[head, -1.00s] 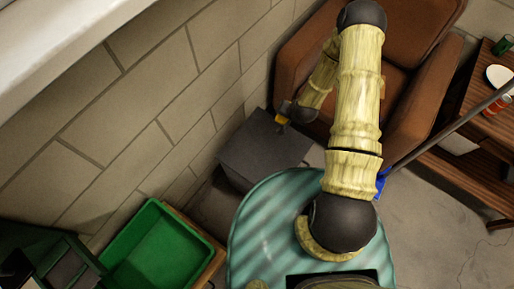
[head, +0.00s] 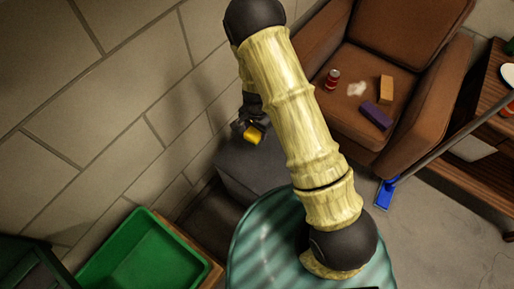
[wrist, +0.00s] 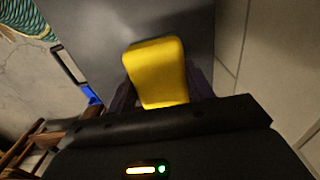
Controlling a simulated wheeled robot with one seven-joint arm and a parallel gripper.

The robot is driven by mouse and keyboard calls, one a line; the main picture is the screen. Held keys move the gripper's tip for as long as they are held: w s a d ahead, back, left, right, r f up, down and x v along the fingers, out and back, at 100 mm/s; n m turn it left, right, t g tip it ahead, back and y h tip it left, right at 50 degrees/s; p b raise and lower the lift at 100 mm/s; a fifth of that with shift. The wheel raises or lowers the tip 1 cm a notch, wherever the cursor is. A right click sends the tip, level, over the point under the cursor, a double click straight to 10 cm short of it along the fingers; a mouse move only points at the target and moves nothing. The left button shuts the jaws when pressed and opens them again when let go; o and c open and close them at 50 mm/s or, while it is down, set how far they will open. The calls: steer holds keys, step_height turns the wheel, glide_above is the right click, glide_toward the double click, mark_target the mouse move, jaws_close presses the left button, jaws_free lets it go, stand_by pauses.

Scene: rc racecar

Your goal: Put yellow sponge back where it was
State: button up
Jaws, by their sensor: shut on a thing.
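The yellow sponge (head: 254,136) is in my gripper (head: 250,128), over the far edge of the dark grey box (head: 232,172) in the head view. In the wrist view the sponge (wrist: 157,72) sits between the dark fingers of my gripper (wrist: 160,88), which are shut on it. The grey box top (wrist: 95,45) fills much of the background behind it. The gap between sponge and box top cannot be judged exactly.
The brick wall (head: 130,100) is close on the left. The brown armchair (head: 390,55) stands at right, holding a red can (head: 333,79), an orange block (head: 386,89) and a purple block (head: 376,116). A green bin (head: 140,262) is at lower left. A blue-ended pole (head: 384,193) leans at right.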

step_height(320, 180, down, 6)
steer(key=shift+f+b, duration=0.1)
steer(key=shift+b, duration=0.6)
steer(key=shift+f, duration=0.1)
step_height(320, 180, down, 4)
steer(key=shift+r+b, duration=0.15)
steer(key=shift+b, duration=0.35)
steer(key=o, duration=0.9)
steer(key=shift+r, duration=0.15)
step_height(320, 180, up, 12)
steer(key=p, duration=0.3)
